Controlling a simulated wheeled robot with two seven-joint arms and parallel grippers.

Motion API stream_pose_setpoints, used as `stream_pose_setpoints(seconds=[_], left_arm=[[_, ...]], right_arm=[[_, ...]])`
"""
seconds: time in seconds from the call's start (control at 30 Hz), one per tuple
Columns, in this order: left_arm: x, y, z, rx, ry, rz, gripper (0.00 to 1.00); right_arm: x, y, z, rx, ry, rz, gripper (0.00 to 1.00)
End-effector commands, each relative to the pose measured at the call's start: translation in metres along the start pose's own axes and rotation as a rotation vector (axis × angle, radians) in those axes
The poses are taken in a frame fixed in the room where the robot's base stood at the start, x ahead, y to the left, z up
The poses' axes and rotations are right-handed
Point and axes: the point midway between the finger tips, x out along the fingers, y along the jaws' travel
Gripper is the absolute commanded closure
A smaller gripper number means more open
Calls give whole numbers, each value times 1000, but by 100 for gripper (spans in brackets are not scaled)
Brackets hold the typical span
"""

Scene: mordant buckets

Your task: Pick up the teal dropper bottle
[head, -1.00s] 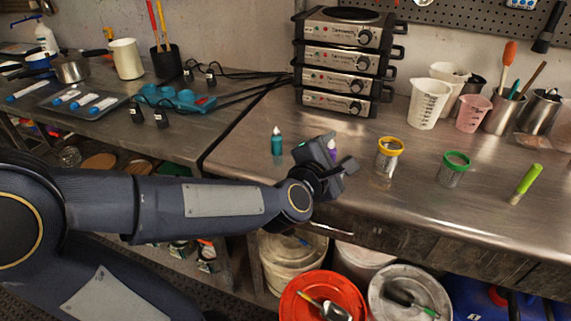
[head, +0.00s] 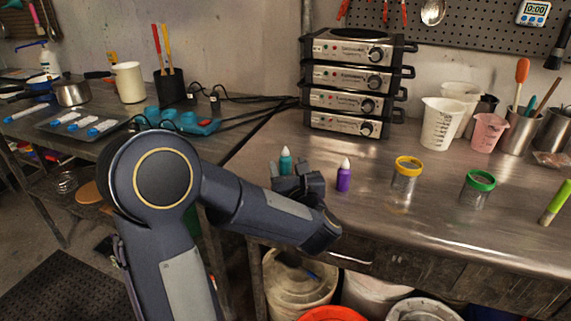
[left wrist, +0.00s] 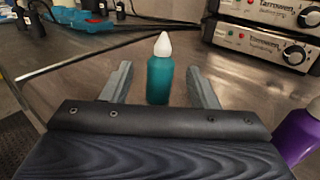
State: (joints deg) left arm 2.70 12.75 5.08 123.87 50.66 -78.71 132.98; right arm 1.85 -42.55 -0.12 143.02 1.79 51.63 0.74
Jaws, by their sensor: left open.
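The teal dropper bottle (head: 286,160) with a white tip stands upright on the steel table. In the head view its lower part is hidden behind my left gripper (head: 298,182). In the left wrist view the bottle (left wrist: 160,72) stands beyond and between the two spread fingers of the left gripper (left wrist: 160,86). The left gripper is open and empty, pointing at the bottle. I cannot tell whether the fingertips reach alongside it. My right gripper is not in view.
A purple dropper bottle (head: 344,176) stands just right of the left gripper. A yellow-lidded jar (head: 405,178) and a green-lidded jar (head: 477,190) stand farther right. Stacked hot plates (head: 356,85) stand behind. The steel table (head: 420,235) is clear toward its front edge.

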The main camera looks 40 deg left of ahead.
Motion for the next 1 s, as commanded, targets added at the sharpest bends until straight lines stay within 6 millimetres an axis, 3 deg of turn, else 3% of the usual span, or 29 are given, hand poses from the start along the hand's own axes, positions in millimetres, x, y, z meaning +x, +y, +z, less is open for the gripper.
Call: stream_pose_setpoints(seconds=[0.43, 0.73, 1.0], left_arm=[[52, -1, 3, 2, 0, 1, 46], [57, -1, 2, 1, 0, -1, 46], [56, -1, 2, 1, 0, -1, 82]], right_arm=[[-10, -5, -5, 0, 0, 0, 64], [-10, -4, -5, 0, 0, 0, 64], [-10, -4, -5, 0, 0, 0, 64]])
